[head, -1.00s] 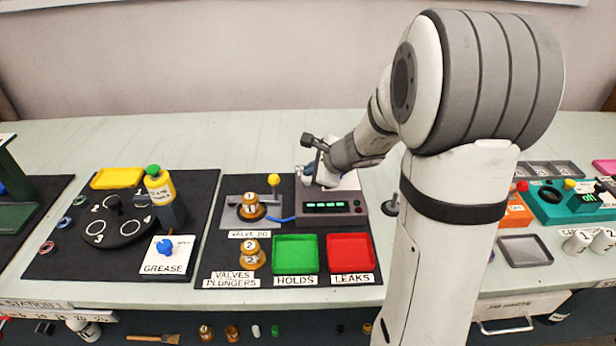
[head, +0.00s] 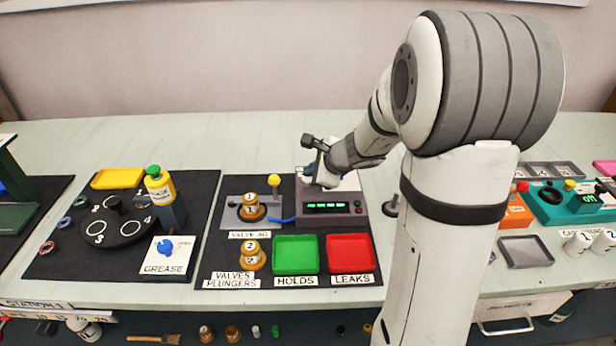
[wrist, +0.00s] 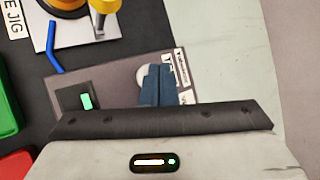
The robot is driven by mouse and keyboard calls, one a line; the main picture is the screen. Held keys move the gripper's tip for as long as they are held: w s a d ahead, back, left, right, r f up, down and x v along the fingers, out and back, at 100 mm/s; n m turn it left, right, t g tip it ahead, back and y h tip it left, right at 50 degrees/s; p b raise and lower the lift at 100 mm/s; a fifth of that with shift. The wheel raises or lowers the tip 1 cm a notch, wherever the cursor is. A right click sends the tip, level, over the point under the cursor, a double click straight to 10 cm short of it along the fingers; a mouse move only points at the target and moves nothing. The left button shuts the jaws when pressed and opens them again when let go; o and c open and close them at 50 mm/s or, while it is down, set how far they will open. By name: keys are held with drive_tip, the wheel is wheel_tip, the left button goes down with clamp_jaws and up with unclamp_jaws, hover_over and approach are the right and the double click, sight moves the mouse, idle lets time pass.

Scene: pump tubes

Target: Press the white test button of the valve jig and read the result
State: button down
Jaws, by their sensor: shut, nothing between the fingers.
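The valve jig's tester box (head: 346,219) is grey-purple with a lit green display (head: 328,206), too small to read for a result. A brass valve marked 1 (head: 250,204) stands in the jig plate (head: 231,216), beside a yellow-knobbed lever (head: 274,181). My gripper (head: 310,170) is over the back of the box. In the wrist view my blue fingers (wrist: 156,84) are shut and empty. They partly cover the round white button (wrist: 142,75); whether they touch it I cannot tell. The button is hidden in the head view.
Valve 2 (head: 251,255) stands on the black mat, left of the green HOLDS tray (head: 295,255) and the red LEAKS tray (head: 351,254). A blue hose (wrist: 55,53) joins jig and box. A grease station (head: 165,254) is at left.

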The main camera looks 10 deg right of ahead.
drive_tip(key=shift+f, duration=0.1)
idle(0.5)
drive_tip(key=shift+f+b, duration=0.4)
drive_tip(key=shift+b, duration=0.2)
drive_tip(key=shift+f, duration=0.1)
drive_tip(key=shift+r+p, duration=0.3)
drive_tip(key=shift+r, duration=0.3)
wheel_tip(320, 180, up, 6)
drive_tip(key=p, duration=0.5)
idle(0.3)
idle(0.6)
